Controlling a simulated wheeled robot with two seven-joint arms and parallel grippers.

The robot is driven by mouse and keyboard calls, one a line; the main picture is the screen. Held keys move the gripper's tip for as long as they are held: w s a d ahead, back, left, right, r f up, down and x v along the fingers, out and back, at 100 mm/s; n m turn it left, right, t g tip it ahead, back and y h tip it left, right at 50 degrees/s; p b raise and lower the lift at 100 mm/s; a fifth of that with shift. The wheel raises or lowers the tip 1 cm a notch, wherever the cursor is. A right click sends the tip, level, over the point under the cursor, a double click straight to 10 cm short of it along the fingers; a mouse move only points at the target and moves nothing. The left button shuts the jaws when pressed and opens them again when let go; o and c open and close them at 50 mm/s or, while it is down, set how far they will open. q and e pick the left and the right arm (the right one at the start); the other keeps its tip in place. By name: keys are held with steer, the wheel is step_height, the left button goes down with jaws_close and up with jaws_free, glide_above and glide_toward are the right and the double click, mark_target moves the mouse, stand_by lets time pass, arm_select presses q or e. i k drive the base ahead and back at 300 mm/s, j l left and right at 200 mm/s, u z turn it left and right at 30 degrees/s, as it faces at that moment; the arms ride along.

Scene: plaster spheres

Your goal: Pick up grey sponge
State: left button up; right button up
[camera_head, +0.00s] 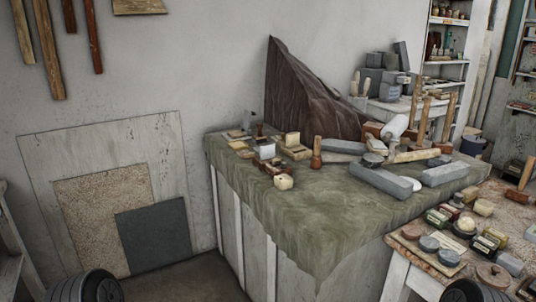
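I cannot tell for sure which thing is the grey sponge. Several grey blocks are in view. One long grey block (381,181) lies on the green cloth near the middle of the cloth-covered bench (300,222). Another grey block (445,173) lies to its right, and a third (343,146) lies behind them. A small grey block (510,263) sits on the front right table (398,252). Neither of my grippers is in view; only dark rounded parts, apparently of my arms, show at the bottom edge.
Jars and tins fill the front right table. A grey panel (161,236) leans on the wall. The cloth's front middle is clear.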

mark_target(514, 266)
steer(key=k+z, duration=0.15)
steer(key=z, duration=1.25)
steer(key=i+l, duration=0.05)
